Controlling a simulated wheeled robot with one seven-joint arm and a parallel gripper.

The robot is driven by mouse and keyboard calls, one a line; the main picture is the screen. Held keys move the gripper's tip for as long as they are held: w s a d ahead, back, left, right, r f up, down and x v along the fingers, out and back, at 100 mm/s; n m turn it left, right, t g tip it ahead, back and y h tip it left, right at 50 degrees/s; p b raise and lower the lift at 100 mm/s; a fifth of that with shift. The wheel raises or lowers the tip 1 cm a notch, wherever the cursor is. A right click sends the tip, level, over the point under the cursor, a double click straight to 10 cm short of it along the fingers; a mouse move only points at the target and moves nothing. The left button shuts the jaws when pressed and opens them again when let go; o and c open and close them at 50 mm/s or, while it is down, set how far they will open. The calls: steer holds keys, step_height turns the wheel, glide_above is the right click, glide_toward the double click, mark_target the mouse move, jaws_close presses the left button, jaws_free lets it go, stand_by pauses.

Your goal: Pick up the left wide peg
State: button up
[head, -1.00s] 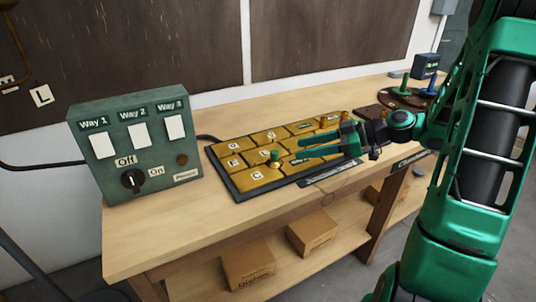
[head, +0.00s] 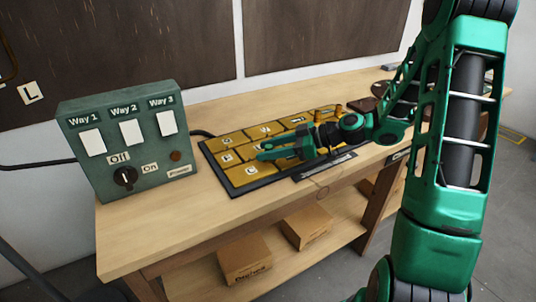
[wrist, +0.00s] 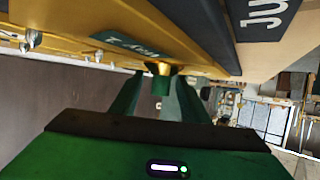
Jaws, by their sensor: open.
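My gripper (head: 268,151) is open and low over the front part of the yellow lettered board (head: 238,140) on the bench. In the wrist view, a peg with a brass collar and green body (wrist: 161,74) stands between the two spread fingers, with a gap on each side. In the head view my gripper and fingers hide this peg. I cannot tell from the frames whether it is the left wide one.
A green switch box (head: 130,140) with three "Way" plates and an Off/On knob stands left of the board. Brass pegs (head: 317,114) stand at the board's far right.

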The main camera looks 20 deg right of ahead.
jaws_close()
steer(key=shift+r, duration=0.1)
